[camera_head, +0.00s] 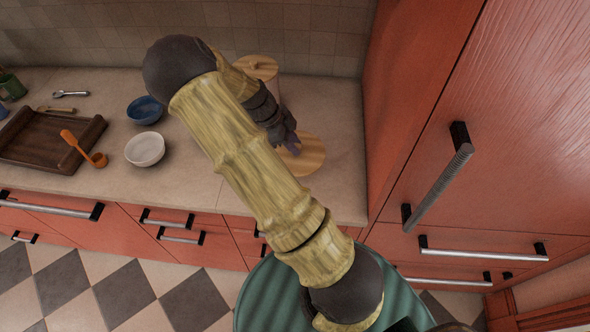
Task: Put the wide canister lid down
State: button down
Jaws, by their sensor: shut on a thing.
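A round, light wooden lid (308,158) is at the right part of the counter, at or just above its surface; I cannot tell if it touches. My gripper (292,146) is at the lid's upper left part and shut on it, with the fingertips partly hidden by the dark wrist. Behind my arm stands a clear canister with a round wooden lid (257,65) on top.
The counter (210,195) ends at a tall red cabinet (400,90) on the right. To the left are a white bowl (145,149), a blue bowl (145,110), an orange ladle (84,149) and a dark wooden tray (40,165). Bare counter lies right of the lid.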

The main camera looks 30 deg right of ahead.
aim_at(293, 156)
jog(key=shift+f+p, duration=0.95)
jog(key=shift+f, duration=1.95)
notch_tip(293, 156, down, 4)
jog(key=shift+r+p, duration=0.25)
jog(key=shift+p, duration=0.6)
jog(key=shift+f, duration=0.35)
jog(key=shift+f, duration=0.15)
jog(key=c, duration=1.2)
grip_release()
jog(key=shift+r, duration=0.2)
